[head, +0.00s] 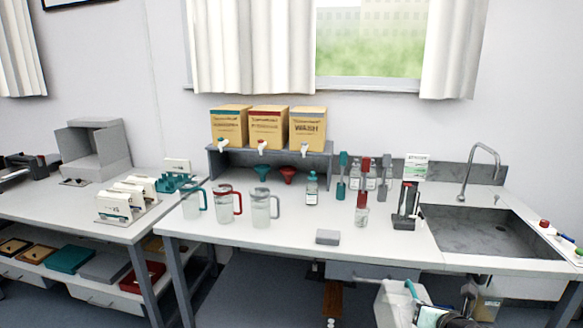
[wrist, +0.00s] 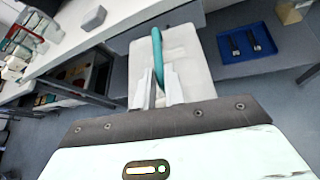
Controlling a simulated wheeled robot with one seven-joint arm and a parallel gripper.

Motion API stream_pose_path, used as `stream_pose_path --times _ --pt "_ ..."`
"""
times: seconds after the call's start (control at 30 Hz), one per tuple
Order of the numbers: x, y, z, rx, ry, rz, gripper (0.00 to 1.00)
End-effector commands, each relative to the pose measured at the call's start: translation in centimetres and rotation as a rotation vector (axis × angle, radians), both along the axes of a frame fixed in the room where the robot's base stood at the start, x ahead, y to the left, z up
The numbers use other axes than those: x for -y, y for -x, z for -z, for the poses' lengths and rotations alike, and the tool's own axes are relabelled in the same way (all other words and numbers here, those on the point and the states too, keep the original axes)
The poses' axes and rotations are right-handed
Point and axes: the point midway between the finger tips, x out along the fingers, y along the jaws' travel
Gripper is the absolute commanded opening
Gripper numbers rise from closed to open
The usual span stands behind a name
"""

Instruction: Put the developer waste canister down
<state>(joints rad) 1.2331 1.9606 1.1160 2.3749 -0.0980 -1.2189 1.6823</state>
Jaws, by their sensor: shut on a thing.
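The developer waste canister, a white box-like can (head: 388,303) with a teal handle, is at the bottom of the head view, in front of the bench and below its top. My gripper (head: 417,299) is at the handle, partly cut off by the frame edge. In the wrist view the pale canister (wrist: 192,45) lies beyond the fingers. My gripper (wrist: 160,88) is shut on its teal handle (wrist: 157,52), one white finger on each side. The canister's underside is hidden, so I cannot tell whether it touches anything below.
The bench top (head: 285,236) holds several jugs, bottles and a grey block (head: 328,237). The sink (head: 487,230) is at the right, with another container (head: 487,304) beneath it. In the wrist view a blue tray (wrist: 226,58) with dark items is right of the canister. Grey floor shows at left.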

Motion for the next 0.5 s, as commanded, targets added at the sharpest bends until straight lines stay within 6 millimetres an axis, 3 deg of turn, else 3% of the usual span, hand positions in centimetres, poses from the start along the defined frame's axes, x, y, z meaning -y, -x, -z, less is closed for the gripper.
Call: stream_pose_path --times 0.17,0.37,0.5 --pt "0.3 0.3 -0.9 0.001 0.0 0.049 0.0" --pt "0.3 3.6 -2.5 0.0 -0.001 0.055 0.0" --pt "0.4 4.5 -2.9 -0.001 -0.002 0.058 0.0"
